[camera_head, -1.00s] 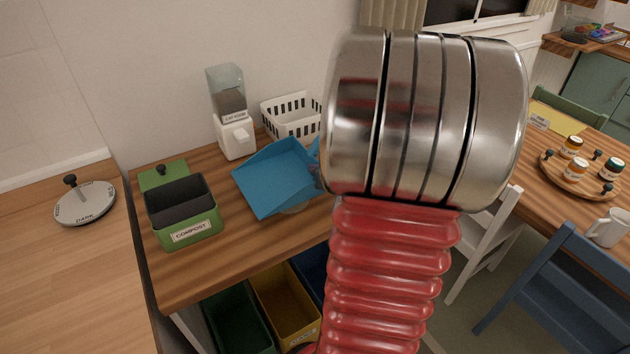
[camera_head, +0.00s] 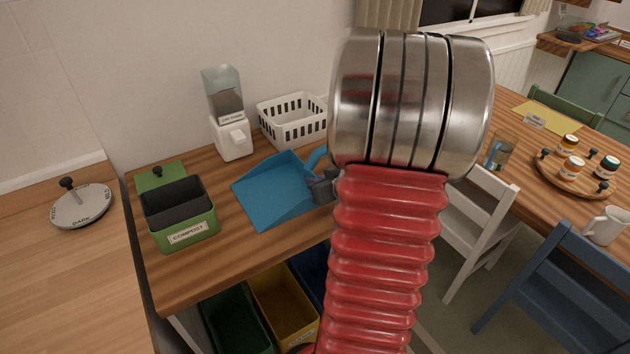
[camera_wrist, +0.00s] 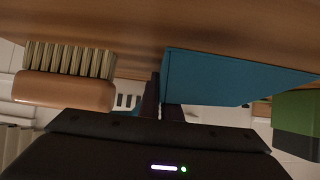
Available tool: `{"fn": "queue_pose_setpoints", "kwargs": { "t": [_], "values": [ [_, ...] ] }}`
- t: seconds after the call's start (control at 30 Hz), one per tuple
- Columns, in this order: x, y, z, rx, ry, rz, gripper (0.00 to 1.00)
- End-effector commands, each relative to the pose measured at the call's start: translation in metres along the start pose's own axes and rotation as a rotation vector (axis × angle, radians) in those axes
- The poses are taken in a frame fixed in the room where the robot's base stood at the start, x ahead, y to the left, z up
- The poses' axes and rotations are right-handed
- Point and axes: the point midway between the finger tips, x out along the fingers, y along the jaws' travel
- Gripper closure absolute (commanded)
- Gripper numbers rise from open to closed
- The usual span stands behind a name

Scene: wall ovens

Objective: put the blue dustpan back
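The blue dustpan (camera_head: 272,190) is low over the wooden side table, its wide pan towards the compost bin. I cannot tell whether it touches the top. Its curved handle is partly behind my arm. My gripper (camera_head: 322,187) shows as dark fingers at the handle end, partly hidden by my arm. In the wrist view the dustpan (camera_wrist: 225,78) starts right at my gripper's narrow, close-set fingers (camera_wrist: 161,98), which appear shut on it. A brush (camera_wrist: 65,85) with pale bristles shows left of the fingers there.
The side table (camera_head: 210,265) holds a green compost bin (camera_head: 182,222), a cat food dispenser (camera_head: 232,130) and a white basket (camera_head: 292,120). Coloured bins (camera_head: 283,305) stand below. A white chair (camera_head: 480,225) and dining table are at right.

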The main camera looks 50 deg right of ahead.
Motion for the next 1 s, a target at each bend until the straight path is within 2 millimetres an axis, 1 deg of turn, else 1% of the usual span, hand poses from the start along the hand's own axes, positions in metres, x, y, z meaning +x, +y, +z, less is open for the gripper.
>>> {"fn": "queue_pose_setpoints", "kwargs": {
  "t": [0.2, 0.23, 0.5, 0.83, 1.0],
  "values": [
    [0.001, 0.000, 0.001, 0.000, 0.000, -0.001, 1.00],
    [0.001, 0.000, 0.001, 0.000, -0.001, -0.001, 0.96],
    [0.001, -0.001, 0.001, 0.000, -0.001, -0.001, 0.78],
    [-0.001, -0.001, -0.001, -0.001, 0.000, 0.000, 0.78],
    [-0.011, 0.000, -0.001, 0.001, 0.000, 0.001, 0.78]
  ]
}}
